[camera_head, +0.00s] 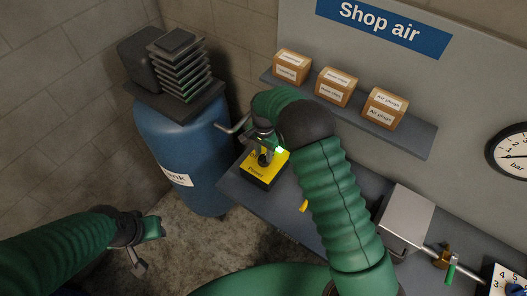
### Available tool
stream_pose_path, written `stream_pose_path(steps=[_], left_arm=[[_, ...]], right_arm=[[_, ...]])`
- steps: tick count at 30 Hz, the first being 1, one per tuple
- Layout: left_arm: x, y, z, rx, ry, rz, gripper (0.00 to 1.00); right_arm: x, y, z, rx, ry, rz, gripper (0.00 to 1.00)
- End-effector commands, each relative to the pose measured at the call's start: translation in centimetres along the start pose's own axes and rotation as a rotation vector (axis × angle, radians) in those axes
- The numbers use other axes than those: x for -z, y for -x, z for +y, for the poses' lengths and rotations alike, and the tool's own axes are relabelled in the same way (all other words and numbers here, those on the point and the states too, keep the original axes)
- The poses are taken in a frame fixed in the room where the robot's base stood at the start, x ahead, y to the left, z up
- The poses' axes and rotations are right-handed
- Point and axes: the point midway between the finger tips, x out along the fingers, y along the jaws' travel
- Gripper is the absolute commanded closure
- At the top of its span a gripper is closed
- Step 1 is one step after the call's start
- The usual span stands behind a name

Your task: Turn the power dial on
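The power dial (264,160) is a small dark knob on top of a yellow box (257,173) labelled "Power". The box sits on the left end of the bench. My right gripper (265,147) reaches down from above and is right at the dial, hiding part of it. I cannot tell whether its fingers are closed on the dial or only around it. The dial's pointer position is too small to read. My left gripper (148,246) is at lower left above the floor, away from the box, with its fingers apart and empty.
A blue tank (182,135) stands left of the bench (237,192). A shelf (417,137) with three small boxes is on the back panel. A grey box (407,216), a green-handled valve (450,273) and a gauge (514,152) are at right.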

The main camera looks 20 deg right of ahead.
Motion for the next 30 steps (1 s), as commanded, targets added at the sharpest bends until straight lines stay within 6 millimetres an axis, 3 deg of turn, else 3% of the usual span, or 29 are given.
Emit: stream_pose_path(steps=[4,7,18,21,25,30], left_arm=[[-0.1,-0.3,0.0,0.000,0.000,0.000,0.64],[-0.2,-0.8,0.0,0.000,0.000,0.000,0.64],[-0.6,-2.5,0.0,0.000,0.000,0.000,0.64],[-0.6,-2.7,0.0,0.000,0.000,0.000,0.64],[-0.7,-2.7,0.0,0.000,0.000,0.000,0.64],[-0.6,-2.7,0.0,0.000,0.000,0.000,0.64]], right_arm=[[0.0,0.7,-0.1,0.001,0.001,0.001,0.67],[0.0,2.5,-0.1,0.003,0.001,0.002,0.67],[0.2,13.1,-0.3,0.003,0.001,0.003,0.67],[0.2,15.1,-0.3,0.001,0.001,0.001,0.67],[0.2,16.4,-0.3,0.000,0.000,0.000,0.67],[0.2,16.7,-0.2,-0.002,0.000,-0.001,0.67]])
